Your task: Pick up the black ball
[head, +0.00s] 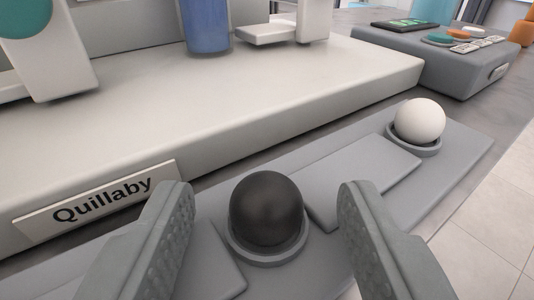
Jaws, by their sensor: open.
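The black ball (266,208) sits in a round grey cup on a long grey tray (455,160) in the lower middle of the head view. My gripper (268,205) is open, with one finger to the left of the ball and one to the right. A gap shows between the ball and each finger. The jaws appear empty, and I cannot tell how far forward the fingertips reach relative to the ball.
A white ball (419,121) sits in another cup farther right on the tray. Behind it is a pale board base (250,105) with a "Quillaby" label (104,202) and a blue cylinder (207,25). A grey box (440,62) stands at the upper right. Tiled floor (490,225) lies at right.

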